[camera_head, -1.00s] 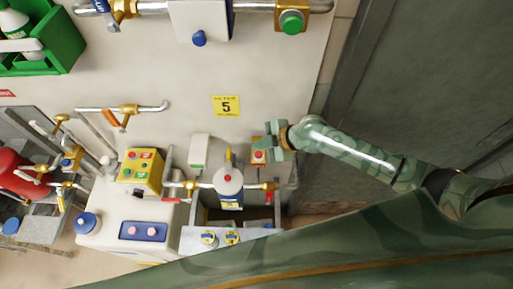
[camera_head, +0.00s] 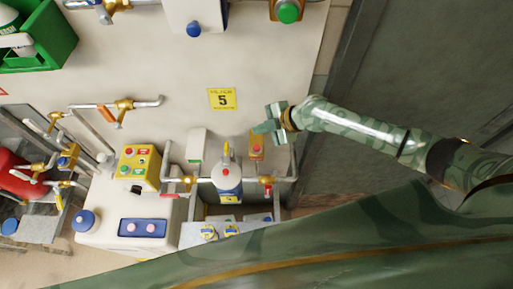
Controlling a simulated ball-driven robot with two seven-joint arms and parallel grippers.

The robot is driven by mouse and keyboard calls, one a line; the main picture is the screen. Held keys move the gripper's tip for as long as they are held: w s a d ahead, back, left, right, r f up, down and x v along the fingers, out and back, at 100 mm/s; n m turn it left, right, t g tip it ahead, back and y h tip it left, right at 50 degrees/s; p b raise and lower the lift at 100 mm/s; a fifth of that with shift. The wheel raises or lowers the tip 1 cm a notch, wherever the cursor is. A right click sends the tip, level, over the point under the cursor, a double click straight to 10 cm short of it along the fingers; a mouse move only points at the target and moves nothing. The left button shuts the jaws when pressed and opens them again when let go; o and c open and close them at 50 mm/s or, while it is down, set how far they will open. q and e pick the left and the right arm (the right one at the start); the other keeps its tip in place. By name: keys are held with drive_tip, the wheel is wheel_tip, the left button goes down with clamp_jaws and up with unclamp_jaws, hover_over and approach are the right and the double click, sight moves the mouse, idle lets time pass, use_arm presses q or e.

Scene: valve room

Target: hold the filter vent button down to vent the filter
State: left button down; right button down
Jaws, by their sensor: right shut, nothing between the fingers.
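A white filter canister (camera_head: 227,181) with a blue-and-yellow label stands in the pipe run at lower centre, with a small red button (camera_head: 226,170) on its top. An orange box (camera_head: 257,147) with a red button sits on the wall to its upper right. I cannot tell from markings which is the vent button. My right gripper (camera_head: 260,127) is shut and empty. In the picture it is just above the orange box's button and clear of the canister; contact with the box cannot be made out. My left gripper is not in view.
A yellow sign with a 5 (camera_head: 222,99) is on the wall. A white box (camera_head: 197,146) and a yellow button box (camera_head: 138,168) are left of the canister. Pipes with brass fittings run beside it. A grey door (camera_head: 410,60) is at right.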

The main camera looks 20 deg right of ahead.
drive_tip(key=b, duration=0.4)
hover_over(260, 147)
wheel_tip(260, 147, down, 6)
drive_tip(key=shift+s+r, duration=0.1)
drive_tip(key=shift+r, duration=0.15)
drive_tip(key=shift+f+b, duration=0.5)
drive_tip(key=shift+b, duration=0.05)
drive_tip(key=shift+f, duration=0.1)
idle(0.9)
drive_tip(key=shift+f+b, duration=0.3)
drive_tip(key=shift+b, duration=0.15)
drive_tip(key=shift+f+b, duration=0.6)
idle(0.6)
drive_tip(key=shift+r, duration=0.1)
idle(2.2)
drive_tip(key=shift+r+p, duration=0.8)
drive_tip(key=shift+r, duration=0.15)
drive_tip(key=shift+r+p, duration=1.95)
drive_tip(key=shift+r, duration=0.55)
